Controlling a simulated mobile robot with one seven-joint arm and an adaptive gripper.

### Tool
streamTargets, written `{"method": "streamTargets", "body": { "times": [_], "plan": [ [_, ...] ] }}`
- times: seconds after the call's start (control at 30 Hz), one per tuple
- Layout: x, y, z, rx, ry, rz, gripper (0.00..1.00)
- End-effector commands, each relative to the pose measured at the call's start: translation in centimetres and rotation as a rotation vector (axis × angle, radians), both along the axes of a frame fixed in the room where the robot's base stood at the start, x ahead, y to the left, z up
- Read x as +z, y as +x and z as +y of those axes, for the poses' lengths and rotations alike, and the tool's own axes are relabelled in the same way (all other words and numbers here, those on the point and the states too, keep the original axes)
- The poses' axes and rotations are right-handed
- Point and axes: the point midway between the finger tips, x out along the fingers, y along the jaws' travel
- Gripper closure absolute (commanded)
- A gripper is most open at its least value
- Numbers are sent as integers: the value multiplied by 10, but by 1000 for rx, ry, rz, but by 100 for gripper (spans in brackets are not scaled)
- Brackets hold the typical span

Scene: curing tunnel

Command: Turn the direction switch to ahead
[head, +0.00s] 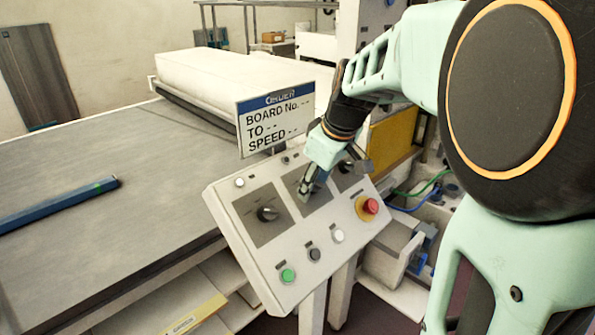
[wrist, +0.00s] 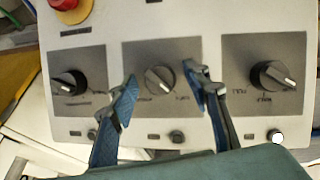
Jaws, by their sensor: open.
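A sloped white control panel (head: 298,250) carries three black rotary knobs on grey plates. In the wrist view, the middle knob (wrist: 159,80) sits between the fingers of my gripper (wrist: 162,78), its pale pointer mark slanting to the lower right. The left knob (wrist: 68,83) and the right knob (wrist: 272,76) stand clear of the fingers. The small labels are too blurred to tell which knob is the direction switch. In the head view, my gripper (head: 307,188) is open over the middle plate and hides its knob. Finger contact with the knob cannot be told.
A red emergency button (head: 370,205) on a yellow base sits on the panel. A green button (head: 288,275) and other small buttons line its front edge. An order sign (head: 275,120) stands behind. A blue bar (head: 60,205) lies on the wide grey bed (head: 130,160).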

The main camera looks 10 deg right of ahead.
Motion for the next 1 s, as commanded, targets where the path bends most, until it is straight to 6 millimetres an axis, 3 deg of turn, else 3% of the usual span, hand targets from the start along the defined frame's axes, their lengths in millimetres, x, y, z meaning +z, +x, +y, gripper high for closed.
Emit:
{"method": "streamTargets", "body": {
  "times": [0.27,0.63,1.0],
  "plan": [
    [0,0,0,0,0,0,56],
    [0,0,0,1,0,0,97],
    [1,1,-1,-41,33,25,98]
  ]
}}
